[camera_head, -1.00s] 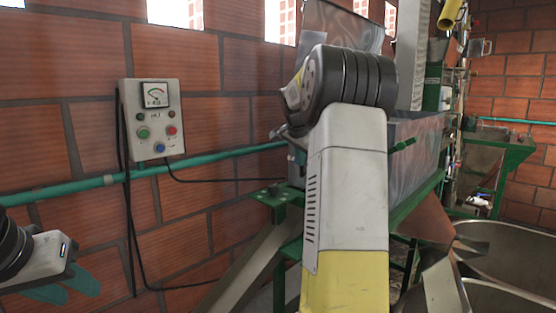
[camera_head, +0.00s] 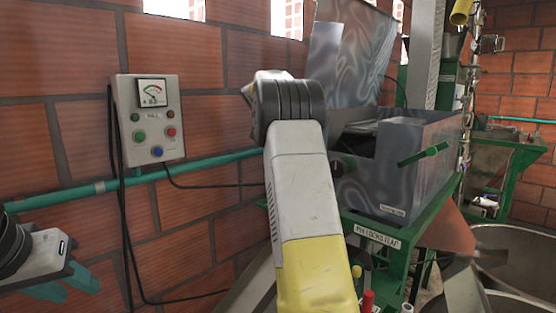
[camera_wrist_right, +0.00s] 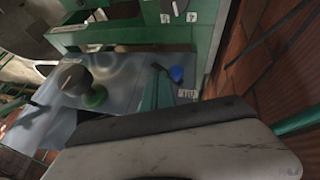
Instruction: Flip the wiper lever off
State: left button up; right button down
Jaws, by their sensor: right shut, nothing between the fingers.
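My right gripper (camera_wrist_right: 157,82) shows in the wrist view as teal fingers, shut and empty. Just right of its tips is a blue knob (camera_wrist_right: 177,74), beside a short dark rod and a small label (camera_wrist_right: 187,93) that I cannot read. I cannot tell whether this is the wiper lever or whether the fingers touch it. In the head view my right arm hides its gripper and the knob. A green handle (camera_head: 423,155) sticks out from the grey metal box (camera_head: 400,185). My left gripper (camera_head: 68,285) is at the lower left, its teal fingers apart and empty.
A control box (camera_head: 148,120) with a gauge and several buttons hangs on the brick wall above a teal pipe (camera_head: 75,193). Levers with red (camera_head: 367,300) and yellow (camera_head: 356,271) tips stand below a "PIN LOCKS FLAP" label (camera_head: 377,237). Metal basins (camera_head: 510,245) are at the right.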

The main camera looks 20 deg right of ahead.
jog(key=shift+w+a+f, duration=0.2)
jog(key=shift+w+f, duration=0.05)
jog(key=shift+w, duration=0.2)
jog(key=shift+w+a+f, duration=0.1)
jog(key=shift+w+a, duration=0.05)
dwell(0.3)
jog(key=v, duration=0.7)
jog(key=shift+r, duration=0.45)
jog(key=shift+s, duration=0.2)
